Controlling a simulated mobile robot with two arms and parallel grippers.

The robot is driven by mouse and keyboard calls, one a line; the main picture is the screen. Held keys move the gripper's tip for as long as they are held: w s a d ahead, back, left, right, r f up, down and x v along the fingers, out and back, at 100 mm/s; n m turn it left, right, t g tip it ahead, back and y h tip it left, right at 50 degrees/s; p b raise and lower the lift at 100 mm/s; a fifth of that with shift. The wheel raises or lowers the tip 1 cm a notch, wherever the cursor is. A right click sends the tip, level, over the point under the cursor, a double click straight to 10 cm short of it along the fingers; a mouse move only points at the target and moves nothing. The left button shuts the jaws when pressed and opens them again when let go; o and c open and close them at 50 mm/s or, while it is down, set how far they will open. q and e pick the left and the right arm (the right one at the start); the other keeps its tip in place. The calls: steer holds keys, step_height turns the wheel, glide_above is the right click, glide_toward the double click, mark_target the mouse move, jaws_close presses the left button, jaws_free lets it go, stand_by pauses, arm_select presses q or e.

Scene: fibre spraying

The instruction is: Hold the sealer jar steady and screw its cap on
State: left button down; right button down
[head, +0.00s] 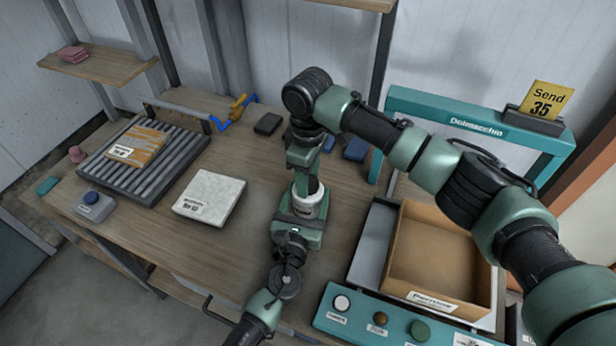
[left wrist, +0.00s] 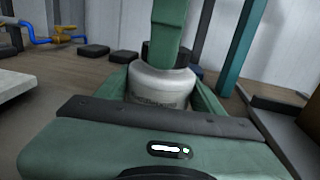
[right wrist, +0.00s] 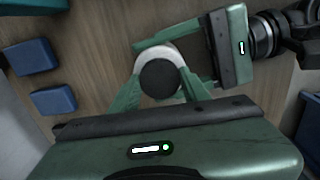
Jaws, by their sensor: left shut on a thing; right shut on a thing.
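The white sealer jar (head: 311,204) stands upright on the wooden table, and it also shows in the left wrist view (left wrist: 162,86). My left gripper (head: 303,222) is shut around the jar's body from the front. The dark round cap (right wrist: 160,77) sits over the jar's top, with the white shoulder showing around it in the right wrist view. My right gripper (head: 309,178) reaches down from above, its fingers on both sides of the cap and shut on it. Whether the cap is threaded cannot be told. A right finger hides part of the cap in the left wrist view.
A white slab (head: 209,196) and a roller rack (head: 150,180) lie to the left. A cardboard box (head: 430,250) and a button panel (head: 385,322) are at the right. A teal frame (head: 470,118) stands behind. Small blue blocks (head: 355,149) lie behind the jar.

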mark_target(304, 207)
steer(key=c, duration=0.6)
jaws_free()
steer(key=shift+c, duration=0.2)
steer(key=shift+r, duration=0.15)
step_height(304, 207, up, 12)
arm_select(q)
steer(key=shift+c, duration=0.8)
jaws_free()
steer(key=b+v, duration=0.1)
steer(key=v, duration=0.6)
steer(key=shift+s+a, duration=0.1)
steer(key=shift+s, duration=0.3)
arm_select(e)
steer(key=shift+f, duration=0.65)
